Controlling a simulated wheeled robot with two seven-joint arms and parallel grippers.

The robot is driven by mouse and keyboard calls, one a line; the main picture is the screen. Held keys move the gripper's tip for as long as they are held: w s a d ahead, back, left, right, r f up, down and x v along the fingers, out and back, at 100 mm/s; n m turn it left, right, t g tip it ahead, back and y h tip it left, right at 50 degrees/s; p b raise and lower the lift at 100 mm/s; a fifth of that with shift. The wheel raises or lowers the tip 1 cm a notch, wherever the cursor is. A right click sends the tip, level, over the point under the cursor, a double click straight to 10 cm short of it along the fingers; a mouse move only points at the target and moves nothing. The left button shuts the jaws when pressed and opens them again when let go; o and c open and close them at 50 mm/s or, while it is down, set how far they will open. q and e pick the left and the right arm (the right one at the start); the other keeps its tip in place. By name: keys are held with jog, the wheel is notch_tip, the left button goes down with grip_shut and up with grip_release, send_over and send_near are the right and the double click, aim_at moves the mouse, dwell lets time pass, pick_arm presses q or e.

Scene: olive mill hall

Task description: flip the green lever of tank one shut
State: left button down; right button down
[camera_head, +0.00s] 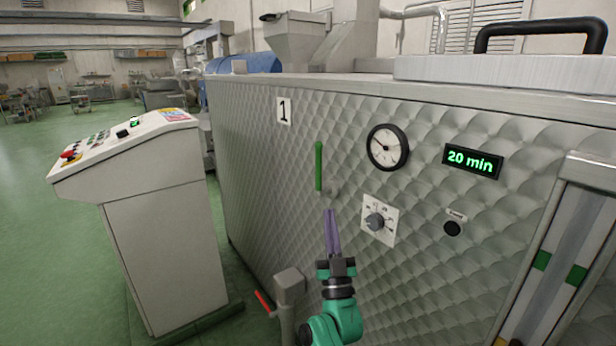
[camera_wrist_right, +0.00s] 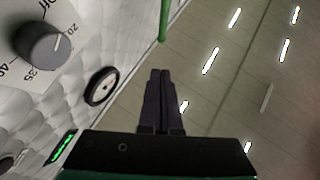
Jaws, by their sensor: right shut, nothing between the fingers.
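Tank one is the quilted steel tank (camera_head: 260,180) with a "1" plate (camera_head: 284,111) on its front. Its green lever (camera_head: 319,166) stands upright on the front panel, with a grey pivot knob at its lower end. In the right wrist view part of the green lever (camera_wrist_right: 165,20) shows at the top. My right gripper (camera_head: 331,213) is shut and empty, fingers pointing up, just below the lever's pivot in the head view. In the wrist view its fingers (camera_wrist_right: 161,75) are together. My left gripper is not in view.
Right of the lever are a dial gauge (camera_head: 387,147), a rotary knob (camera_head: 375,221), a "20 min" display (camera_head: 472,161) and a black button (camera_head: 452,228). A control console (camera_head: 160,230) stands left. A red-handled valve (camera_head: 263,300) sits low near my arm. Green floor is open far left.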

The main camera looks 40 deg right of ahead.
aim_at(320, 160)
jog(key=p+x, duration=0.1)
jog(key=x, duration=0.3)
jog(key=w+f+x, duration=0.1)
jog(key=x, duration=0.3)
jog(key=d+p+x, duration=0.1)
jog(key=x, duration=0.3)
jog(key=shift+w+f+p, duration=0.3)
jog(key=shift+f+p, duration=0.05)
jog(key=shift+w+d+f, duration=0.1)
jog(key=shift+w+d, duration=0.2)
jog(key=shift+w, duration=0.15)
